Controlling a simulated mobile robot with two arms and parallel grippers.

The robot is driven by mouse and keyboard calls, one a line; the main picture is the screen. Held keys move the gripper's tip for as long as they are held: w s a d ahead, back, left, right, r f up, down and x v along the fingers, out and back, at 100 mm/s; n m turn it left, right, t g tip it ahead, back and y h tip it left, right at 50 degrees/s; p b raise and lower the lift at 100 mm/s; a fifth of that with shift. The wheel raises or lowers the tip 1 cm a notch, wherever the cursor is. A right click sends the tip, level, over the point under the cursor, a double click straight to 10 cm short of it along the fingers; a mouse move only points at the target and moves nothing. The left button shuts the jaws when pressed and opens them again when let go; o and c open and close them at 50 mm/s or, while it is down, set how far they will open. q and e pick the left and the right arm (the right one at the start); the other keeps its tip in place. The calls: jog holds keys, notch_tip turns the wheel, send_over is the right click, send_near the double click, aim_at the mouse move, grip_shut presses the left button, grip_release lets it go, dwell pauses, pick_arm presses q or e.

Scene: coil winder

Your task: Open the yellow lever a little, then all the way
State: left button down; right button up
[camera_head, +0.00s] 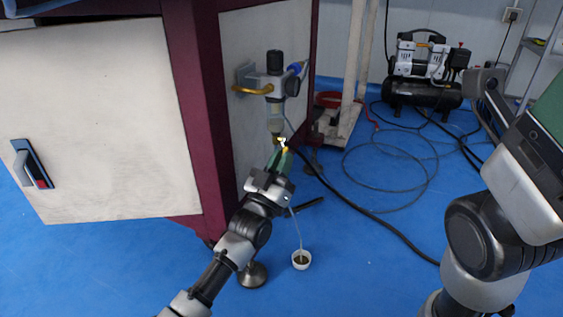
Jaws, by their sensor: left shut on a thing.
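The yellow lever (285,149) shows as a small yellow piece at the bottom of the air filter unit (275,88), which is fixed to the side of the maroon and white cabinet. My left gripper (281,153) reaches up to it from below and is shut on it. Its green fingers hide part of the lever, so its exact angle cannot be told. My right arm stands at the right edge; its gripper (490,105) is seen from the side, and its fingertips are not clear.
A small white cup (301,260) with dark contents stands on the blue floor (355,285), below a thin tube. The cabinet (100,120) fills the left. A black compressor (424,75) stands at the back right, with hoses (395,205) across the floor.

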pick_arm(q)
jog(key=c, duration=1.1)
grip_release()
jog(key=shift+c, duration=0.2)
